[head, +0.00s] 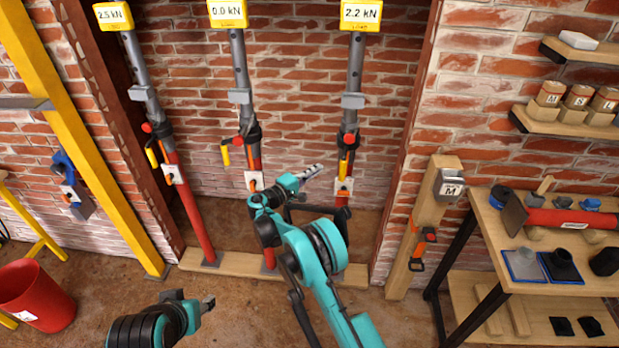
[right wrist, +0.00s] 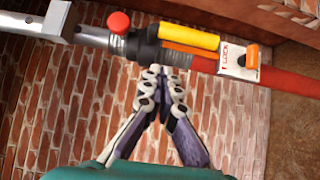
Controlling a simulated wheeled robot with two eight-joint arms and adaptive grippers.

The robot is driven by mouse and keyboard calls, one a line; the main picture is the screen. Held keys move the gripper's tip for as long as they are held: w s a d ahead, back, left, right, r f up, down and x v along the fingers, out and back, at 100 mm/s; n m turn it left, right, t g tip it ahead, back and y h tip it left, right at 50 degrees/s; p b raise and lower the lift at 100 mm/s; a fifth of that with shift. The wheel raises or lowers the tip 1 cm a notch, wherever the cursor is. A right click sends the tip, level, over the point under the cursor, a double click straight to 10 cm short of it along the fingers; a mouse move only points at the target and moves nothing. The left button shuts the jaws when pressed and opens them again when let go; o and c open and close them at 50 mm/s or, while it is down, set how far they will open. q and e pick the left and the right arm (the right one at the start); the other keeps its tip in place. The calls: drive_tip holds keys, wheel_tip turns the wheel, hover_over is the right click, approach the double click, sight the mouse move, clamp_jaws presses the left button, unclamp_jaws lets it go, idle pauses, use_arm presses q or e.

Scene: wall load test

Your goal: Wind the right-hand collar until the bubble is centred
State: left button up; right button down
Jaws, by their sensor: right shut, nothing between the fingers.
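Three red-and-grey props stand against the brick wall. The right-hand prop (head: 355,75) carries a yellow display (head: 361,15) reading 2.2 kN. Its dark collar (head: 348,139) has a red knob, a yellow handle (head: 343,168) and an orange lever. My right gripper (head: 313,172) is shut and empty, left of this prop. In the right wrist view, its fingertips (right wrist: 160,72) are just below a dark collar (right wrist: 145,45), beside a yellow handle (right wrist: 188,36); whether they touch is unclear. My left gripper (head: 207,303) is low at left, its finger opening unclear. I cannot make out a bubble.
The left prop (head: 192,215) reads 2.5 kN and the middle prop (head: 239,60) 0.0 kN. A wooden sill (head: 225,262) runs under them. A loaded workbench (head: 525,275) stands at right, a red bucket (head: 38,297) at left. A wooden post (head: 432,205) stands right of the props.

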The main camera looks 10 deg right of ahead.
sight(341, 164)
drive_tip(key=w+d+b, duration=0.1)
drive_tip(key=d, duration=0.5)
drive_tip(key=shift+d, duration=0.35)
drive_tip(key=shift+w, duration=0.1)
drive_tip(key=shift+s+d+f+b, duration=0.1)
drive_tip(key=shift+s+d+b, duration=0.15)
drive_tip(key=shift+d+b, duration=0.3)
drive_tip(key=shift+d, duration=0.2)
